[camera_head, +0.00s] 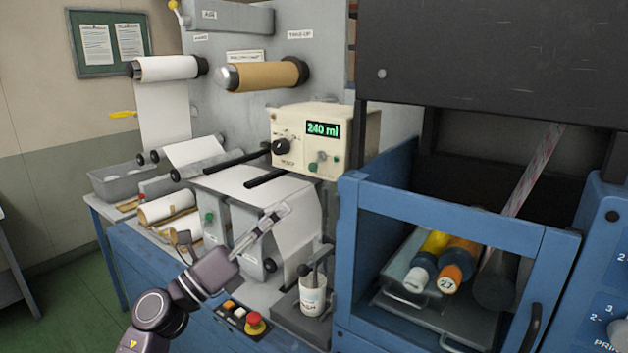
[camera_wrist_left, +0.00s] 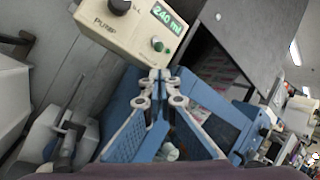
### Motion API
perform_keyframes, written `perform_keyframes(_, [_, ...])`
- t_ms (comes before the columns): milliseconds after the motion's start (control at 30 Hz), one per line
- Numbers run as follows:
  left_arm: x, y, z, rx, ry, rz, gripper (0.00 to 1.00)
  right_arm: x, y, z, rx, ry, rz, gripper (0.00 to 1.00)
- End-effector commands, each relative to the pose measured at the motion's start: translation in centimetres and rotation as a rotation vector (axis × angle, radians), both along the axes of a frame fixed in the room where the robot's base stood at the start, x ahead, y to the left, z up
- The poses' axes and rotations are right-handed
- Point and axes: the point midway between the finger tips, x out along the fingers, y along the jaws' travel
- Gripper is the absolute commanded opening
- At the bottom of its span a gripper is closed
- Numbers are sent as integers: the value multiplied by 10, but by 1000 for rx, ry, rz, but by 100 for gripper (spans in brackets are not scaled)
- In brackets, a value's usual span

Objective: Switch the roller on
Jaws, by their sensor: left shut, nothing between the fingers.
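The web rewinder's white web (camera_head: 290,195) runs over rollers toward the front. My left gripper (camera_head: 283,211) is in front of this web, with its fingers shut and empty, pointing up and to the right. In the left wrist view its fingertips (camera_wrist_left: 160,74) meet below the pump box. A small panel (camera_head: 240,318) with white and orange buttons and a red mushroom button (camera_head: 254,321) lies below the gripper. A green button (camera_head: 210,217) is on a grey housing to the left. I cannot tell which control switches the roller. My right gripper is not in view.
A cream pump box (camera_head: 300,150) reads 240 ml and carries knobs. A lever (camera_head: 313,265) stands by a white pot (camera_head: 312,298). A blue-framed cabinet (camera_head: 450,222) with bottles in a tray is on the right. Brown and white rolls are at the back.

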Motion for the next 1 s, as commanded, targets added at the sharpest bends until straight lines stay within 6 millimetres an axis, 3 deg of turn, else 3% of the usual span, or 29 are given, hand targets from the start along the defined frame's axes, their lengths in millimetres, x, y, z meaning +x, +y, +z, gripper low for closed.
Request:
perform_keyframes(267, [9, -10, 10, -5, 2, -1, 0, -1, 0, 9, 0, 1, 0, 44])
perform_keyframes(700, [51, -61, 41, -6, 4, -1, 0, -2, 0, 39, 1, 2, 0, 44])
perform_keyframes(1000, [58, -70, 43, -3, 3, 0, 0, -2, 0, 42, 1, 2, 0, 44])
